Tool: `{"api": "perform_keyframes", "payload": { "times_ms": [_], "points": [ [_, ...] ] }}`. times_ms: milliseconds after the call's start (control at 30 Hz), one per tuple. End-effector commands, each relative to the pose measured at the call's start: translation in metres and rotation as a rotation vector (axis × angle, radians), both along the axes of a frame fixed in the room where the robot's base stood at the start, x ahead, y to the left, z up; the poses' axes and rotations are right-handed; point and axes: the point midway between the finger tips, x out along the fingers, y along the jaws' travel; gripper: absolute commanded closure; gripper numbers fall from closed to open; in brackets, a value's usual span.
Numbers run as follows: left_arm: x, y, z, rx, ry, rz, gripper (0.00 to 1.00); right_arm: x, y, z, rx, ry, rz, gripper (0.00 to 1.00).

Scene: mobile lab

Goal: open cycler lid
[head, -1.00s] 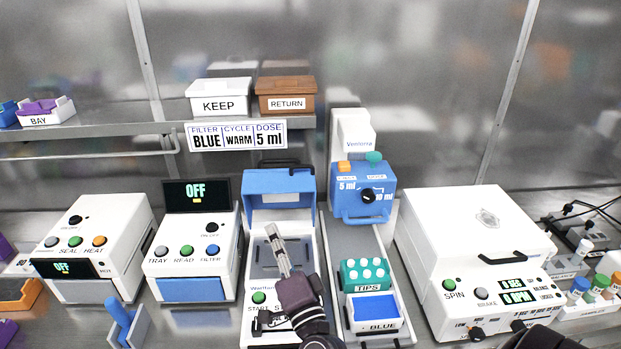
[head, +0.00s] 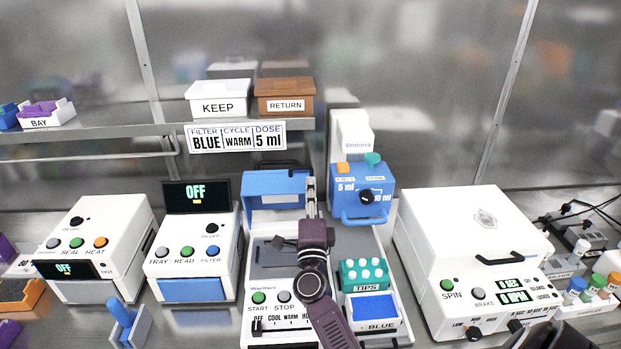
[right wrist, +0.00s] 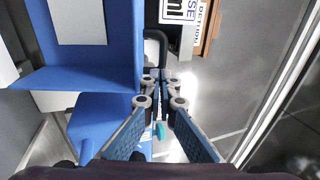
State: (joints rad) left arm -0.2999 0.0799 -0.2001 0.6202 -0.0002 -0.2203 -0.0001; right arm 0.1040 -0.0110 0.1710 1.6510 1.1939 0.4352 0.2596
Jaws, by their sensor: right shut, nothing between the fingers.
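The cycler (head: 284,325) is a white box with START and STOP buttons and a COOL/WARM slider. Its blue lid (head: 272,184) stands raised at the back, leaving the grey top deck exposed; a black handle sits at its top edge. My right gripper (head: 310,182) is shut and empty, at the lid's right edge. In the right wrist view, the shut fingertips (right wrist: 157,78) are near the black handle (right wrist: 160,42), beside the blue lid (right wrist: 90,65). I cannot tell whether they touch. My left gripper is not in view.
The blue dispenser (head: 350,190) stands close to the right of the lid, with the green tips rack (head: 350,278) in front. A shelf (head: 100,132) with KEEP (head: 218,107) and RETURN (head: 289,105) bins is above. A white spinner (head: 450,235) is farther right.

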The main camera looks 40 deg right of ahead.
Motion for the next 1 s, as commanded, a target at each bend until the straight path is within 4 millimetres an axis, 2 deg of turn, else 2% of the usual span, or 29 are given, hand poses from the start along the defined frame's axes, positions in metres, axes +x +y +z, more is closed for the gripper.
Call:
{"api": "perform_keyframes", "payload": {
  "times_ms": [200, 667, 900, 1000],
  "points": [
    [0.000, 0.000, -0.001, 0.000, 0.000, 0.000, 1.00, 0.018, -0.013, 0.007, -0.002, 0.000, -0.002, 1.00],
    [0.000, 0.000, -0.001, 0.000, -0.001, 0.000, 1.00, 0.023, -0.016, 0.009, -0.001, 0.000, -0.001, 1.00],
    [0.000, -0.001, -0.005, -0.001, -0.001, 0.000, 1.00, 0.048, -0.031, 0.013, -0.001, 0.000, 0.000, 1.00],
    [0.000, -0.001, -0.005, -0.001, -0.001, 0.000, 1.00, 0.052, -0.034, 0.014, -0.001, 0.001, 0.000, 1.00]
  ]
}}
